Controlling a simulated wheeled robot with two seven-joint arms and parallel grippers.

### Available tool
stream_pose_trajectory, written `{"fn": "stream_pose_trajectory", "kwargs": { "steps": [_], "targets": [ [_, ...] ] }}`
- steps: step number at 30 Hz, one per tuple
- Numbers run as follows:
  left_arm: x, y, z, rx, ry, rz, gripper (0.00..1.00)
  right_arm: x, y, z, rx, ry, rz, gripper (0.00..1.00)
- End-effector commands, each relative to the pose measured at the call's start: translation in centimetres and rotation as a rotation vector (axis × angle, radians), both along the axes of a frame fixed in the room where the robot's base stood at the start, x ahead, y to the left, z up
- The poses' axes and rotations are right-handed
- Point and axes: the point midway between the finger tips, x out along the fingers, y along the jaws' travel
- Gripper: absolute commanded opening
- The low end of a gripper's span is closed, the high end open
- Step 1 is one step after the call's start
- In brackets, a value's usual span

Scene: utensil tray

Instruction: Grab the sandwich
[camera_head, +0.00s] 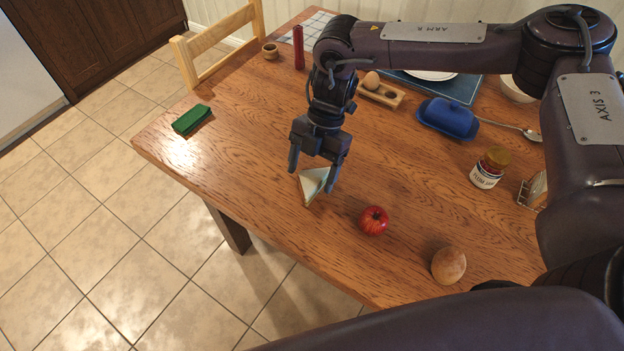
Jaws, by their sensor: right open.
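The sandwich (312,183) is a small white triangular piece with a greenish edge, lying on the wooden table near its front edge. My right gripper (311,180) reaches down over it, with its two fingers apart, one on the left and one on the right of the sandwich. The upper part of the sandwich is partly hidden by the gripper. I cannot tell whether the fingers touch it. My left gripper is not in the picture.
A red apple (374,220) and a round brown bread roll (448,265) lie to the right of the sandwich. A jar (490,168), a blue butter dish (448,117) and an egg holder (381,94) stand farther back. The table (250,150) is clear left of the gripper.

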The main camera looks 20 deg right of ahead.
Motion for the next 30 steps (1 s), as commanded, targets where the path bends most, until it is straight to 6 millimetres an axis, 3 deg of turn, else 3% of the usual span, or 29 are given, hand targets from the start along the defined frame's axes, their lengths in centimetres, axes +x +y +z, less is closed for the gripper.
{"fn": "stream_pose_trajectory", "kwargs": {
  "steps": [9,17,30],
  "targets": [
    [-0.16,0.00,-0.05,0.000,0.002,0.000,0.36,-0.19,0.24,-0.74,0.000,0.000,-0.001,0.73],
    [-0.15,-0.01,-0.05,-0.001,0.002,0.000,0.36,-0.18,0.22,-0.72,0.000,0.000,-0.001,0.41],
    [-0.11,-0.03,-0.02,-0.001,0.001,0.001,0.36,-0.14,0.22,-0.24,0.001,-0.001,-0.001,0.41]
  ]
}}
